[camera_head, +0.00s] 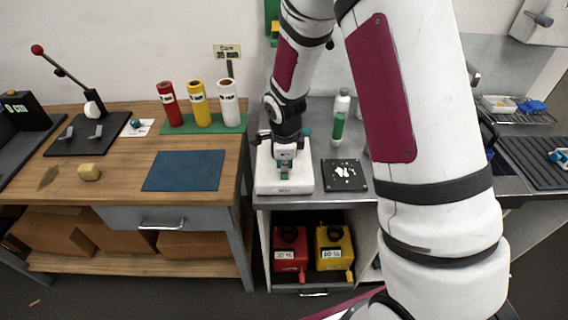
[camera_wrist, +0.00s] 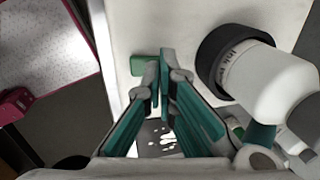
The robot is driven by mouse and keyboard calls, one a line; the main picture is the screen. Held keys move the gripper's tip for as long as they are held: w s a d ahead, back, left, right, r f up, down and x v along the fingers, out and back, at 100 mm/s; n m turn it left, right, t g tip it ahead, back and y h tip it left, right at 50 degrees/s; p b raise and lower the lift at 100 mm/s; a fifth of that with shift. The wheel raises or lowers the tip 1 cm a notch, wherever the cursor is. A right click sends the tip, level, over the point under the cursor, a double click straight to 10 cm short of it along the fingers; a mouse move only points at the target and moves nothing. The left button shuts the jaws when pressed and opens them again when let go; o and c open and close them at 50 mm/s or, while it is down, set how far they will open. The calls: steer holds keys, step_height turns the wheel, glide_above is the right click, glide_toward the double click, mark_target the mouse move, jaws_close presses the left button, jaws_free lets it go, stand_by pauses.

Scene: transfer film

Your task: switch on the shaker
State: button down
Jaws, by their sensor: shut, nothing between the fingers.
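A low white device, which looks like the shaker (camera_head: 300,183), stands on the grey bench in the head view. In the wrist view its white top (camera_wrist: 185,25) fills the upper middle. A small green patch (camera_wrist: 137,65) on the white surface lies just left of my fingertips; I cannot tell whether they touch it. My gripper (camera_head: 285,172) points down over the device. In the wrist view my gripper (camera_wrist: 160,62) has its green fingers together with nothing between them. My wrist hides part of the device.
A black plate with white blotches (camera_head: 344,175) lies right of the device. A green-and-white bottle (camera_head: 339,125) stands behind it. Red (camera_head: 290,252) and yellow (camera_head: 335,248) boxes sit on the shelf below. The wooden table with a blue mat (camera_head: 184,171) is to the left.

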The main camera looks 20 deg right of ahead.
steer(key=shift+w+f+g+b, duration=0.3)
steer(key=shift+b, duration=0.1)
steer(key=shift+w+d+f, duration=0.1)
steer(key=shift+s, duration=0.2)
steer(key=shift+s+a+p, duration=0.3)
steer(key=shift+s, duration=0.55)
steer(key=shift+r, duration=0.45)
step_height(320, 180, up, 13)
steer(key=s, duration=0.2)
steer(key=shift+s+a+p, duration=0.3)
steer(key=shift+a+p, duration=0.05)
steer(key=shift+a, duration=0.1)
